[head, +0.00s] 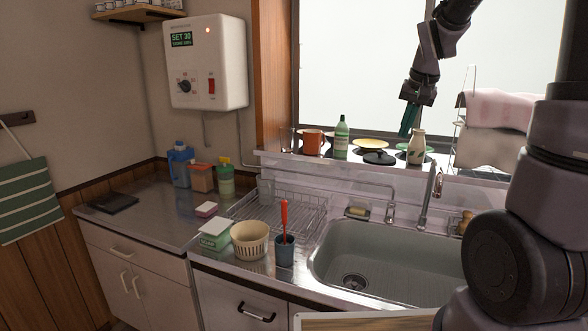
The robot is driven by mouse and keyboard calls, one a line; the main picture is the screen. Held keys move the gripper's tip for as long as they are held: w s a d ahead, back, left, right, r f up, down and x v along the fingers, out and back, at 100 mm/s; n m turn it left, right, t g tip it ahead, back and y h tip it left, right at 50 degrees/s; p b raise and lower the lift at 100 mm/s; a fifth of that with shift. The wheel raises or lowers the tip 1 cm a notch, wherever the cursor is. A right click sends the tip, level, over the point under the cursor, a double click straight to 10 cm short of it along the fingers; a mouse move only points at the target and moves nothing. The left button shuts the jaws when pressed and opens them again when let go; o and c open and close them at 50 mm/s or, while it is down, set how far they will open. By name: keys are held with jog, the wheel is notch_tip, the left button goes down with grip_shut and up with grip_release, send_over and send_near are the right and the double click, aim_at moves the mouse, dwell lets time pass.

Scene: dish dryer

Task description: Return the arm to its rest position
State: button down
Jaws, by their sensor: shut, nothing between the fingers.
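My gripper (408,121) hangs from my arm at the upper right in the head view. It points down in front of the window, near the objects on the sill. Its fingers are together and hold nothing. A white bottle (417,150) stands just below and to the right of the fingertips in the picture. I cannot tell how far the fingertips are from it in depth.
Below are a wire dish rack (285,215), a sink (390,265) and a faucet (431,195). A rack with a pink cloth (497,107) stands at the right.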

jog(key=s+a+r+t, duration=0.1)
jog(key=s+r, duration=0.3)
jog(key=s, duration=0.6)
jog(key=s+a+r+t+y, duration=0.1)
jog(key=s+a+r, duration=0.2)
jog(key=s, duration=0.8)
jog(key=shift+a+r+n+t, duration=0.3)
jog(key=shift+a+r+t, duration=0.1)
jog(key=shift+r, duration=0.05)
